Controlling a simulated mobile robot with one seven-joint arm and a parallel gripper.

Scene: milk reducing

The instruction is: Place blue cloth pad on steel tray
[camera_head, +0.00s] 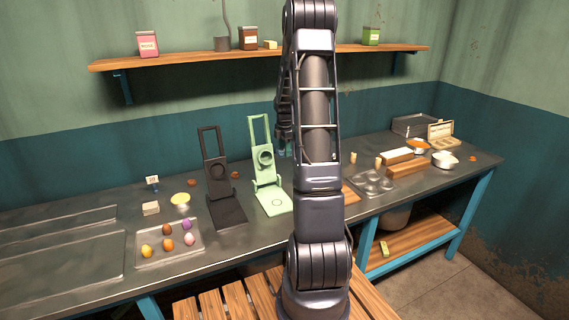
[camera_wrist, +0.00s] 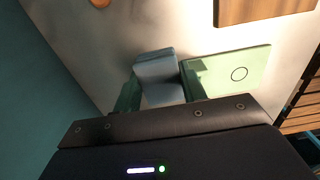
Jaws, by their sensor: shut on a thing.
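The blue cloth pad (camera_wrist: 158,75) is a folded blue piece held between the fingers of my gripper (camera_wrist: 160,88) in the wrist view. My gripper is shut on it, above the counter beside the pale green stand's base. In the head view my gripper (camera_head: 283,148) is near the green stand, partly hidden by my arm; the pad is too small to make out clearly there. I cannot tell which is the steel tray.
A pale green stand (camera_head: 263,180) and a black stand (camera_head: 217,185) stand mid-counter. Its green base (camera_wrist: 255,62) is close beside my gripper. Wooden blocks (camera_head: 406,167) and a bowl (camera_head: 445,158) are to the right. A shelf (camera_head: 190,58) runs above.

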